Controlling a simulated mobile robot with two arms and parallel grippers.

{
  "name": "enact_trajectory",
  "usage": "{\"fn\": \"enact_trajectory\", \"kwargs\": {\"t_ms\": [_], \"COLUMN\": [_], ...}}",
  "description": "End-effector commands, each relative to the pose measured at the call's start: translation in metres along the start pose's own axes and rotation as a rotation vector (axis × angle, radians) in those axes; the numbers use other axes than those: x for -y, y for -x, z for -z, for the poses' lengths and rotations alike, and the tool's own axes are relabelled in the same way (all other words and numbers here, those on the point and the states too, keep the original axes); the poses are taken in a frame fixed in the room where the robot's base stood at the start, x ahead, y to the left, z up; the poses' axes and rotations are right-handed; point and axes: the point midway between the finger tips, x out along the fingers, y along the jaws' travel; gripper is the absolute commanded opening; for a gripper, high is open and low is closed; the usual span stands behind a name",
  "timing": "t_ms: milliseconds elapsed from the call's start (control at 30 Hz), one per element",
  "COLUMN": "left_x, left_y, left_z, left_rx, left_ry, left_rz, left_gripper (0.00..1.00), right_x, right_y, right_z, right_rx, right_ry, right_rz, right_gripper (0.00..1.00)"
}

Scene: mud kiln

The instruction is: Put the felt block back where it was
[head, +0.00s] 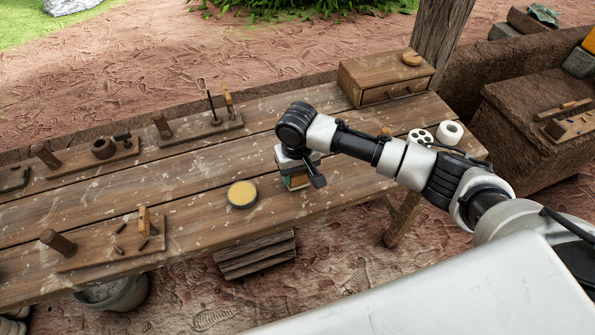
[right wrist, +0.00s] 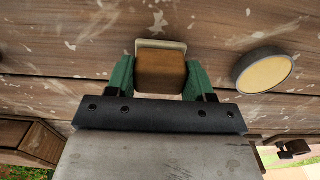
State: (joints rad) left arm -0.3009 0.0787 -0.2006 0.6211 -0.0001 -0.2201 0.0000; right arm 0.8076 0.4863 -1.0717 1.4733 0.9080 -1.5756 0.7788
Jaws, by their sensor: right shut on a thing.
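The felt block (right wrist: 162,72) is a brown block with a pale layer at its far end, seen in the right wrist view. My right gripper (head: 295,182) is shut on it, with one green finger against each side. In the head view the gripper points down at the front part of the table, and the block is mostly hidden by the gripper. I cannot tell whether the block touches the table or is just above it. My left gripper is not in view.
A round tin with a yellow top (head: 242,194) stands just left of the gripper. Wooden racks with tools (head: 200,131) line the back; a tool board (head: 110,245) lies front left. A drawer box (head: 385,78) and white pieces (head: 449,132) are at the right.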

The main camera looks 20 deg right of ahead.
Motion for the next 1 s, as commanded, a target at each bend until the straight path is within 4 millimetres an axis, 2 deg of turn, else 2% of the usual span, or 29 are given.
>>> {"fn": "enact_trajectory", "kwargs": {"t_ms": [400,433,600,867,1000], "left_x": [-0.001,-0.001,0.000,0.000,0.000], "left_y": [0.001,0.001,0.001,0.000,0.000], "left_z": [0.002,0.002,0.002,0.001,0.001], "left_rx": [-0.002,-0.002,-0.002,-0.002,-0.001], "left_ry": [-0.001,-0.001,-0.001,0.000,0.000], "left_rz": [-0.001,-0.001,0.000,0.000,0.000], "left_gripper": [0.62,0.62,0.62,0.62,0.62], "right_x": [0.000,0.000,0.000,0.000,0.000], "right_y": [-0.006,-0.006,-0.006,-0.005,0.007], "right_z": [0.000,0.000,0.000,0.000,0.001], "right_rx": [0.000,-0.001,-0.001,-0.002,-0.003], "right_ry": [0.000,-0.001,0.000,0.000,-0.001], "right_rz": [0.001,0.001,0.001,0.001,0.001], "right_gripper": [0.34,0.56,0.78,0.78,0.78]}}
